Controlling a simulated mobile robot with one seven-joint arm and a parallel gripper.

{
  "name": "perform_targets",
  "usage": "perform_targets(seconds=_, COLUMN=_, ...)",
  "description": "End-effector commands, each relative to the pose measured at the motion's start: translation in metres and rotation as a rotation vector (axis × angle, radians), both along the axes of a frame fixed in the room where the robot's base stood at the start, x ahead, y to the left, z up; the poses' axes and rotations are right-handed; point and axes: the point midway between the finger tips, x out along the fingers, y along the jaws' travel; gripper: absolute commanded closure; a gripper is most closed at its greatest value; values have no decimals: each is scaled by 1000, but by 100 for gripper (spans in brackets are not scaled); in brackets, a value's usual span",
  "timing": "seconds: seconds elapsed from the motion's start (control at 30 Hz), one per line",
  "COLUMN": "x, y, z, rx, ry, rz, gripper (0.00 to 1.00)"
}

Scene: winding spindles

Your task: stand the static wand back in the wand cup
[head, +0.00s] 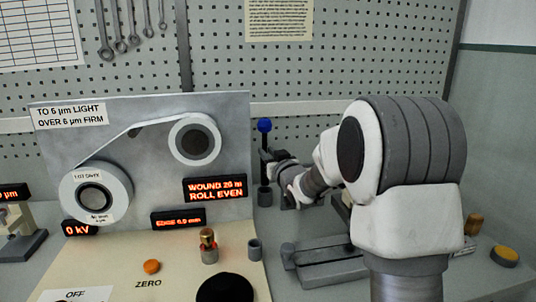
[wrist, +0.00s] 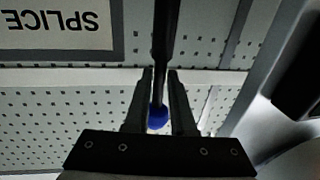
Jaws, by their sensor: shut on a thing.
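The static wand, a thin black rod with a blue ball on its top (head: 264,125), stands upright in the head view. My gripper (head: 277,168) is shut on its shaft from the right. In the wrist view, the dark wand (wrist: 165,40) runs between the two fingers of my gripper (wrist: 161,88), with the blue ball near the finger bases.
A winding panel (head: 140,140) with two rolls stands to the left. A small grey cup (head: 254,250) and a brass-topped post (head: 208,245) stand in front. A grey slide fixture (head: 330,265) lies below my arm. A pegboard (head: 300,75) closes off the back.

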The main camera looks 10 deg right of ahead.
Motion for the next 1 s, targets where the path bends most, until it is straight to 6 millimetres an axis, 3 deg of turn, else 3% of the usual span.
perform_targets(seconds=1.0, x=0, y=0, z=-26, rx=0, ry=-1, rz=0, gripper=100)
